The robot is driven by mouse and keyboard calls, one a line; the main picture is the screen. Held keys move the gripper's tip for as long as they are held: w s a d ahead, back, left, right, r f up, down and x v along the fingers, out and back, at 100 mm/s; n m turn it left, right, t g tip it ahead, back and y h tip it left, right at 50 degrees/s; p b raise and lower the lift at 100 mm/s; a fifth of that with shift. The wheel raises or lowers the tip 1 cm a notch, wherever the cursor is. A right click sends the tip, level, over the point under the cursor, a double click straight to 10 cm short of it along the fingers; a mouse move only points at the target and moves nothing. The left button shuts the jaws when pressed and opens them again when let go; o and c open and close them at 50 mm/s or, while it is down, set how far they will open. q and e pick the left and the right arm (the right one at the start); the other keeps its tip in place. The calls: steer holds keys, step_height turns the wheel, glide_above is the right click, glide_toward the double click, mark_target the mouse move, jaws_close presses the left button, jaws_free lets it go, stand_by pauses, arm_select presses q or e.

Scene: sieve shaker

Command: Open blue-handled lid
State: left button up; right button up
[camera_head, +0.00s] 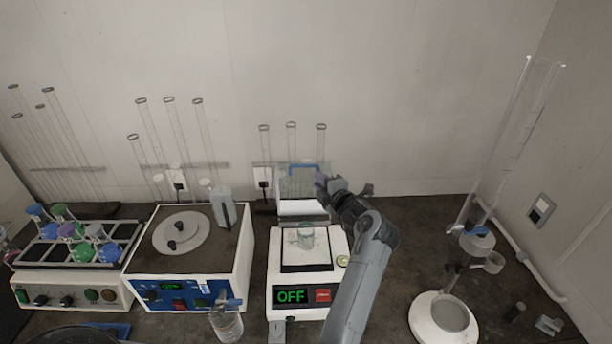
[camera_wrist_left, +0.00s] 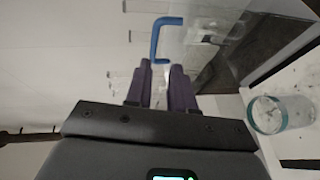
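The blue handle (camera_head: 304,166) is at the top edge of a clear lid (camera_head: 292,186) at the back of the white balance (camera_head: 301,263). The lid looks raised, standing up behind the weighing area; its exact angle is hard to tell. My left gripper (camera_head: 322,183) is just right of the lid, near the handle. In the left wrist view its purple fingers (camera_wrist_left: 161,66) are apart, with nothing clearly held. The blue handle (camera_wrist_left: 166,24) is just beyond the fingertips, its lower end lined up with the gap; contact cannot be told. My right gripper is not in view.
A glass beaker (camera_head: 306,238) stands on the balance, whose display reads OFF. A white-based stand (camera_head: 424,322) is at the right. The bench between balance and stand is mostly clear.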

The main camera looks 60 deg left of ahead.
mark_target(306, 166)
arm_select(q)
steer(key=x, duration=0.7)
steer(key=p+x, duration=0.1)
steer(key=x, duration=0.2)
steer(key=shift+w+a+r, duration=0.25)
steer(key=shift+a+r, duration=0.1)
steer(key=shift+a, duration=0.05)
jaws_close()
